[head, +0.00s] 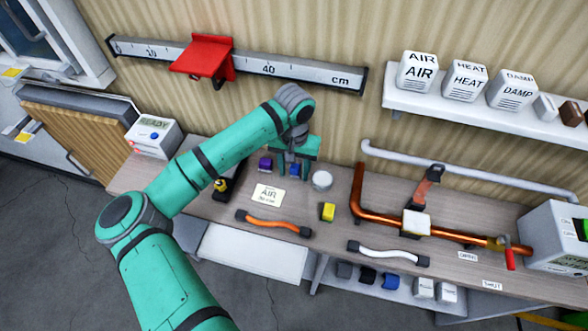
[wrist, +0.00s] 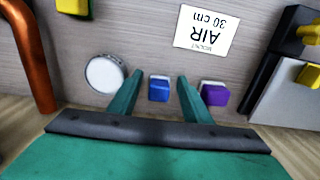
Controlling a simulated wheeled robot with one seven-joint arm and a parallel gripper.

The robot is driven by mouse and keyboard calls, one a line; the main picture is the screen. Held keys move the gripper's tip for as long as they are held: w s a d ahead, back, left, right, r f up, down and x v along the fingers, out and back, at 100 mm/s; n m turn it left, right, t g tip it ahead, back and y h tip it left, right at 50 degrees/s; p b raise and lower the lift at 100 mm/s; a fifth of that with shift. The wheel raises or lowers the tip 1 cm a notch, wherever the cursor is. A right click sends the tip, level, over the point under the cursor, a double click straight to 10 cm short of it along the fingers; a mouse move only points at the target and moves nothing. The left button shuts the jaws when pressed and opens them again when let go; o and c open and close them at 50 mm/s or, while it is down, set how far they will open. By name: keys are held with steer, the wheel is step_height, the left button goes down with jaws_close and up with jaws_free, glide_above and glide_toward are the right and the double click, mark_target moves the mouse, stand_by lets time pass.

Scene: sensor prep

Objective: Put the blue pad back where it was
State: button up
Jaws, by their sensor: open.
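The blue pad (head: 294,171) sits on the workbench near the wall, between a purple pad (head: 265,164) and a white round item (head: 322,180). In the wrist view the blue pad (wrist: 158,90) lies between the two fingers of my gripper (wrist: 160,76). The gripper is open, with one finger on each side of the pad and a visible gap on both sides. In the head view my gripper (head: 293,162) is over the pad and partly hides it. The purple pad (wrist: 214,95) is close beside one finger, the round item (wrist: 105,73) beside the other.
A card reading AIR 30 cm (head: 268,195) and a yellow pad (head: 327,212) lie in front. Orange (head: 273,224) and white (head: 388,253) hoses lie near the bench edge. A copper pipe (head: 357,195) stands right. A lower shelf holds several small blocks, one blue (head: 390,281).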

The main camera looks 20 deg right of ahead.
mark_target(294, 169)
step_height(294, 169, up, 12)
steer(key=shift+r, duration=0.15)
stand_by(0.4)
stand_by(0.4)
